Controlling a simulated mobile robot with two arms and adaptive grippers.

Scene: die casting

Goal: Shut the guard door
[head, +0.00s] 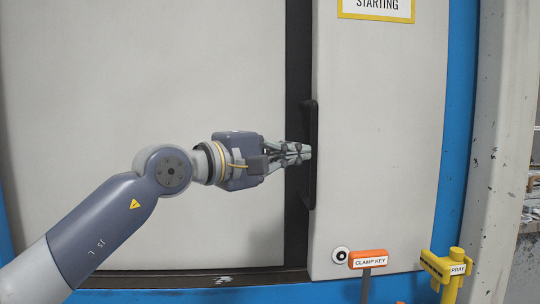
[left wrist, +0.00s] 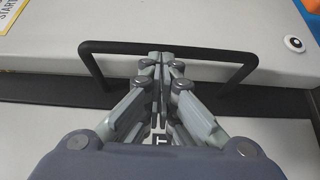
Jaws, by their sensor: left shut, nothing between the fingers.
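The guard door is a large pale grey panel (head: 380,130) with a black upright bar handle (head: 313,185) at its left edge, beside a dark vertical strip (head: 298,60). The handle also shows in the left wrist view (left wrist: 110,46), running across the picture. My left gripper (head: 308,152) is shut and empty, its fingertips at the middle of the handle. In the left wrist view the closed fingertips (left wrist: 165,58) reach the bar between its two legs. I cannot tell whether they touch it. My right gripper is not in view.
Another pale panel (head: 150,80) lies left of the dark strip. A blue frame (head: 458,110) borders the right side. Low on the right are an orange "CLAMP KEY" tag (head: 368,260), a round black-and-white button (head: 341,255) and a yellow "SPRAY" fixture (head: 440,268).

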